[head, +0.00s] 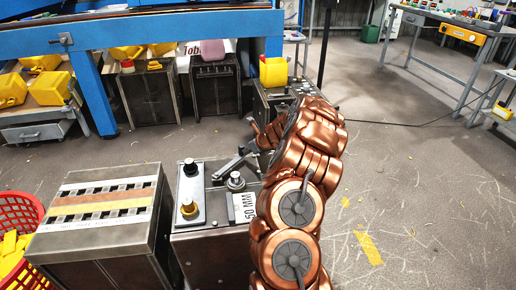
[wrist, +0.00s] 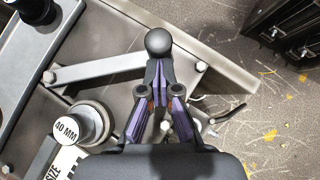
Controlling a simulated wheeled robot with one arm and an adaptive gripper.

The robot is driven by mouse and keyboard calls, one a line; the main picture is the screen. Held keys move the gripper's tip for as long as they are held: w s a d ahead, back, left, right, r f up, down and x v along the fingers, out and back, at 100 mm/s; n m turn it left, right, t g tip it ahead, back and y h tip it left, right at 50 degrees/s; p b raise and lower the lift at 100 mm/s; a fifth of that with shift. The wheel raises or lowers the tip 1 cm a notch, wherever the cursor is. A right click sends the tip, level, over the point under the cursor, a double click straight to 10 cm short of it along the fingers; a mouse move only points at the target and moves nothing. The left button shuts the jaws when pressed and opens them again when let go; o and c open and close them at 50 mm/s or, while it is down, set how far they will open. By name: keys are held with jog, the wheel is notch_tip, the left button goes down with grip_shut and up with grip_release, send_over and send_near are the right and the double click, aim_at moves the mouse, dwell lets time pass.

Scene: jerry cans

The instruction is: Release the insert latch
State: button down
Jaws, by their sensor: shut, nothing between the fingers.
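The latch lever shows in the wrist view as a flat grey bar (wrist: 105,73) with a black ball knob (wrist: 158,41). In the head view the lever (head: 228,167) lies on top of the metal machine (head: 208,235), left of my copper arm. My gripper (wrist: 158,72) has its purple and dark fingers closed together, with the tips right beside the ball knob. Nothing is held between them. I cannot tell whether the tips touch the knob or bar.
A round dial marked 40 MM (wrist: 67,130) sits near the lever. A slotted metal box (head: 105,205) and a red basket (head: 18,212) stand left. A machine with a yellow can (head: 273,71) stands behind.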

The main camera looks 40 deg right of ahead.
aim_at(243, 146)
jog(key=shift+w+n+y+p, duration=0.5)
jog(key=shift+w+n+p, duration=0.2)
jog(key=shift+w+p, duration=0.3)
jog(key=shift+w+n+y+p, duration=0.6)
jog(key=shift+w+n, duration=0.1)
jog(key=shift+w, duration=0.05)
jog(key=shift+s, duration=0.1)
jog(key=s, duration=0.1)
jog(key=s+p, duration=0.1)
jog(key=s, duration=0.1)
jog(key=s+d, duration=0.1)
jog(key=shift+s+d+r+p, duration=0.1)
jog(key=shift+s+r+p, duration=0.25)
jog(key=shift+r+p, duration=0.05)
jog(key=p+v, duration=0.1)
jog(key=v, duration=0.7)
jog(key=shift+s+r, duration=0.25)
jog(key=shift+r, duration=0.05)
